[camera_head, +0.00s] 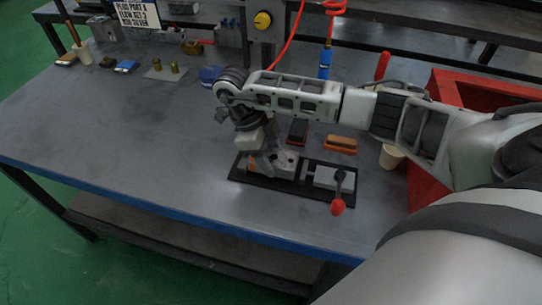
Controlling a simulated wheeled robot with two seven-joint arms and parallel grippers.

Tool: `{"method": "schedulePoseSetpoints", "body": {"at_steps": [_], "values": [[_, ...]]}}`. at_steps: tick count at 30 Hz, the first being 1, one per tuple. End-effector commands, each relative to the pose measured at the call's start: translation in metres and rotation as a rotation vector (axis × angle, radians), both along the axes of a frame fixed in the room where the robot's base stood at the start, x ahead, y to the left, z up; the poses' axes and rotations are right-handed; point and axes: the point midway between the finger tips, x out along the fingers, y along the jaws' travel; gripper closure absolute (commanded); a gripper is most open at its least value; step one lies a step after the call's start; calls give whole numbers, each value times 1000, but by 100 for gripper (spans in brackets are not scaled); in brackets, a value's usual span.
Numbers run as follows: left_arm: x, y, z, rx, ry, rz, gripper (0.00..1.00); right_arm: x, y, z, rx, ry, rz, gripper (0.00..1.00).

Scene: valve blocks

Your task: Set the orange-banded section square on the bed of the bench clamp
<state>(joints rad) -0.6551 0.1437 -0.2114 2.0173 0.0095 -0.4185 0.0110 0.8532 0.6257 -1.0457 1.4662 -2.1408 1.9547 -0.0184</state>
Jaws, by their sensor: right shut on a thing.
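The bench clamp (318,192) has a black base, a grey jaw block at its right and a lever with a red knob (337,207). A grey metal section (286,160) with holes in its top is at the left part of the clamp bed. A small patch of orange shows at its left, beside the fingers. My right gripper (264,162) points down and is shut on this section. The fingers and wrist hide part of it, and I cannot tell whether it rests fully flat or square on the bed. My left gripper is not in view.
Behind the clamp lie a dark block (297,131) and an orange-and-brown block (342,144). A cream cup (391,157) and a red bin (428,185) are at the right. Small parts and a sign (137,14) line the back left. The bench's left and middle are clear.

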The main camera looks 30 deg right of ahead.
Motion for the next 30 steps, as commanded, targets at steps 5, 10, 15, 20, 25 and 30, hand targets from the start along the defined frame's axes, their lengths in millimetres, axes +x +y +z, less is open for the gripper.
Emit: {"method": "schedulePoseSetpoints", "body": {"at_steps": [5, 10, 15, 20, 25, 30], "values": [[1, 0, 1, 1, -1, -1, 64, 1, 0, -5, 1, -3, 0, 85], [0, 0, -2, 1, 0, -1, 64, 1, 0, -7, 1, -3, 0, 85], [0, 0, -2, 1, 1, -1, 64, 0, 0, -8, 1, -2, 0, 26], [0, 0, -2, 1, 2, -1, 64, 0, 0, -8, 1, -2, 0, 26], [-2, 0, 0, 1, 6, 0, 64, 1, 1, -3, 1, -3, 0, 26], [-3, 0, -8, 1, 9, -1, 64, 9, 7, 18, 2, -7, 3, 26]]}}
